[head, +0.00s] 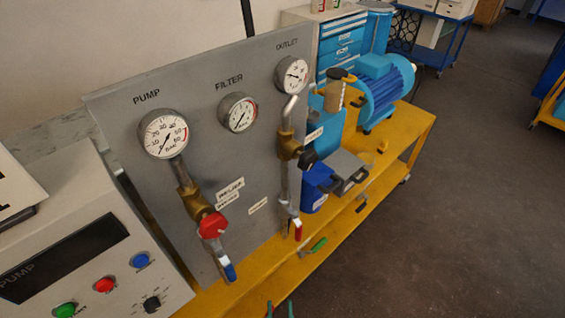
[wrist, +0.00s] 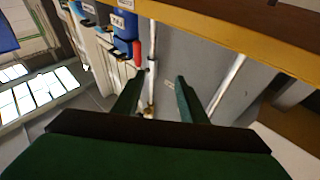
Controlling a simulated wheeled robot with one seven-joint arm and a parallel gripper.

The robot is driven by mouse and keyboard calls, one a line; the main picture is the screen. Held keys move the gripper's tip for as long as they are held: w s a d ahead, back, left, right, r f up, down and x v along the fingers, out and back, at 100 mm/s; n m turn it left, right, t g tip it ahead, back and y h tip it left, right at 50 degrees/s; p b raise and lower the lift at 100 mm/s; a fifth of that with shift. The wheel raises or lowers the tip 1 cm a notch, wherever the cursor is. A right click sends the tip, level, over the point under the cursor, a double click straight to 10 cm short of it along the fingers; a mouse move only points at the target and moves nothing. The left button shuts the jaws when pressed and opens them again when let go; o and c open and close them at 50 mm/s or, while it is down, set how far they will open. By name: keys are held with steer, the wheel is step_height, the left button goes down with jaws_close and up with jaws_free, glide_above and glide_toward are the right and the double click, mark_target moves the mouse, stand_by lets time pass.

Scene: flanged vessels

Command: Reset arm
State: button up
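My gripper (wrist: 160,80) shows in the wrist view with its two dark green fingers apart and nothing between them. In the head view only the tips of my gripper (head: 280,309) show, at the bottom edge, in front of the yellow bench. The grey gauge panel (head: 250,165) stands behind and above them. In the wrist view the panel (wrist: 190,52) lies beyond the fingers, seen at a steep tilt. The rest of my arm is out of the head view.
The panel carries a pump gauge (head: 164,134), a filter gauge (head: 238,113) and an outlet gauge (head: 291,74). A red-handled valve (head: 212,225) sticks out on the left pipe. A control box (head: 85,250) stands left, a blue motor (head: 380,88) right. The floor (head: 470,190) at right is clear.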

steer(key=s+r+g, duration=0.6)
steer(key=s+r, duration=1)
steer(key=r, duration=0.1)
steer(key=shift+s+d+r+g+h, duration=0.3)
steer(key=shift+s+d+r+h, duration=0.05)
steer(key=shift+d+h, duration=0.05)
